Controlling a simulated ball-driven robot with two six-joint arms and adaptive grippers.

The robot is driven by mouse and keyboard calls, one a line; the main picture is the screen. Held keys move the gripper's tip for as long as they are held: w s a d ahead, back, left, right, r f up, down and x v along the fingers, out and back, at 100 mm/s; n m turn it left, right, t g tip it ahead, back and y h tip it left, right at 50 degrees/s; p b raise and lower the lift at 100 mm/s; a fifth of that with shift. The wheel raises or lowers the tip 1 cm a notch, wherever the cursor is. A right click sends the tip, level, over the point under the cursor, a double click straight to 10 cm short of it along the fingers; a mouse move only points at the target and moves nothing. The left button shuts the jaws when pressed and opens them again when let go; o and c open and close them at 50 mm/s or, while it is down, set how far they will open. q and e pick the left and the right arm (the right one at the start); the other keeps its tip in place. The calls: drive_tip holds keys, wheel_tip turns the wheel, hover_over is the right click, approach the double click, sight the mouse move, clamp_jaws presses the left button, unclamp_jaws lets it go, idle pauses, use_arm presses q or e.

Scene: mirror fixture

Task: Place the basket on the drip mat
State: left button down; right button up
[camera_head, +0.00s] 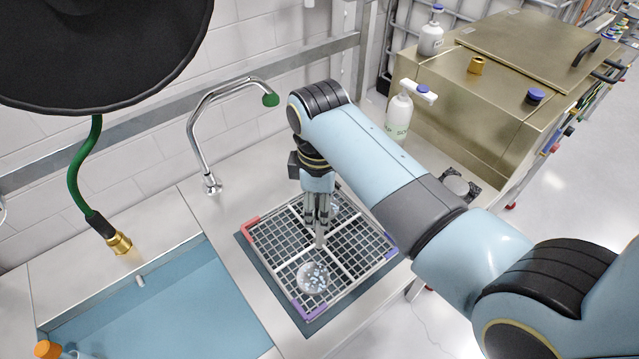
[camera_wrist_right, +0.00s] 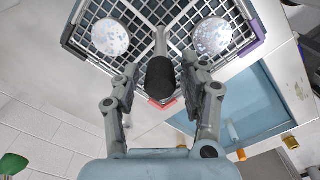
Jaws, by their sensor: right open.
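The basket (camera_head: 350,264) is a pale wire grid rack with red and purple corners. In the head view it sits over the dark blue-grey drip mat (camera_head: 268,282), whose edge shows along the left and front. It looks level and resting there. Two round clear pieces lie in the basket, one at the front (camera_head: 313,278). In the right wrist view a central post with a dark grip (camera_wrist_right: 161,78) stands up from the basket (camera_wrist_right: 166,14). My right gripper (camera_head: 319,215) points down over the basket, open, with its fingers either side of the grip. My left gripper is not in view.
A blue sink basin (camera_head: 165,310) lies left of the mat, with a curved tap (camera_head: 205,125) behind. A black hood (camera_head: 100,45) and a green hose (camera_head: 75,170) hang at upper left. A white pump bottle (camera_head: 398,115) and a metal machine (camera_head: 480,85) stand at right.

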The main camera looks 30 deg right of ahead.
wheel_tip(320, 180, up, 9)
drive_tip(key=shift+s+r, duration=0.1)
drive_tip(key=shift+r, duration=0.05)
drive_tip(key=shift+s, duration=0.1)
idle(0.5)
